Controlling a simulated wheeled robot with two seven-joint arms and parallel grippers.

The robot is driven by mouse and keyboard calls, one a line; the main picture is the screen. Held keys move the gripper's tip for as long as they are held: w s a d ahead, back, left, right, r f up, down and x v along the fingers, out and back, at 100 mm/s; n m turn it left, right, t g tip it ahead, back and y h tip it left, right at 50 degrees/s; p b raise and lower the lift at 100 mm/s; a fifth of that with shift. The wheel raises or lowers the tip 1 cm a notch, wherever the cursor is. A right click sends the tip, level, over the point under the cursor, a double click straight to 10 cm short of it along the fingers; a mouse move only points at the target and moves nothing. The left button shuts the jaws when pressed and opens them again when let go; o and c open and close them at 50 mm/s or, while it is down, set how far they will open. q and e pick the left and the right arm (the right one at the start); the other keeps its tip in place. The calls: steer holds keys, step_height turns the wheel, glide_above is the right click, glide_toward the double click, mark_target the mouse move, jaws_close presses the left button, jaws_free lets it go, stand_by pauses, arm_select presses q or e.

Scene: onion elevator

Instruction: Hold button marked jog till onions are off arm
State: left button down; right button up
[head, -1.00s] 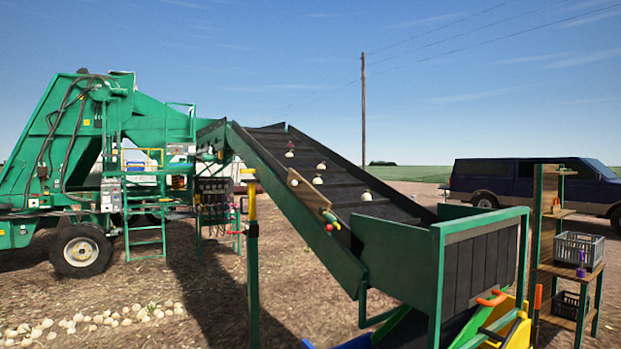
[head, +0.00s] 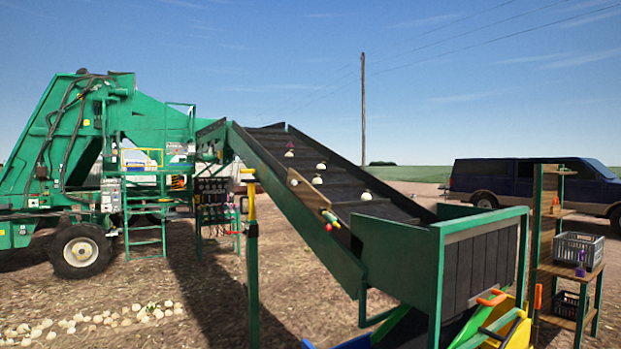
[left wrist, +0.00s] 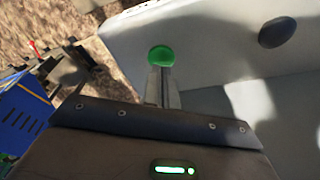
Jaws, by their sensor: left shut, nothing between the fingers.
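In the left wrist view my left gripper (left wrist: 161,80) is shut and empty. Its fingertips point at a round green button (left wrist: 160,55) on a grey-white panel (left wrist: 210,50) and overlap its lower edge; I cannot tell whether they press it. No readable jog label shows. In the head view several pale onions lie on the sloping black belt of the green elevator arm (head: 300,220), such as one onion (head: 366,196) low on the belt and another onion (head: 321,166) higher up. Neither gripper shows in the head view, and my right gripper is not seen.
A dark round knob (left wrist: 279,32) sits on the panel, right of the green button. A green machine (head: 150,130) stands at the left. Loose onions (head: 90,319) lie on the ground. A shelf (head: 570,270) with crates stands at the right, before a dark blue vehicle (head: 520,177).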

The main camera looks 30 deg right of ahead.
arm_select(q)
steer(key=shift+f, duration=0.3)
